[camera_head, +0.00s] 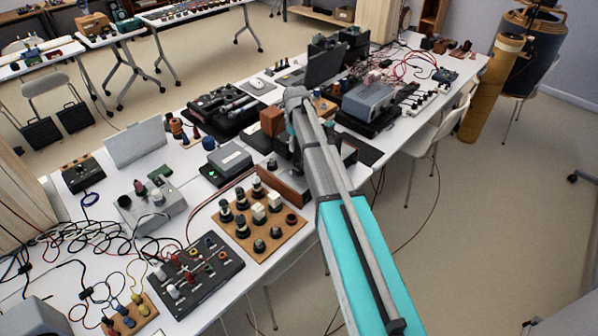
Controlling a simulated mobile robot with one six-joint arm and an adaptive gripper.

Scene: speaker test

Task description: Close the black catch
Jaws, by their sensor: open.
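I cannot make out the black catch for certain in the head view; it is too small or hidden. My arm reaches from the lower right up over the middle of the long white table. Below its wrist, my gripper (286,158) shows only partly, as a dark shape low among dark things near a brown wooden block (272,121). It is open. Its fingertips are hard to separate from the things behind, and I cannot tell whether they touch anything.
A wooden board with several knobs (258,222) and a black panel with coloured posts (196,270) lie nearer. A grey box (230,159) stands left of the gripper. A grey instrument (369,102) and a laptop (326,65) are beyond. Loose cables (75,238) cover the left end.

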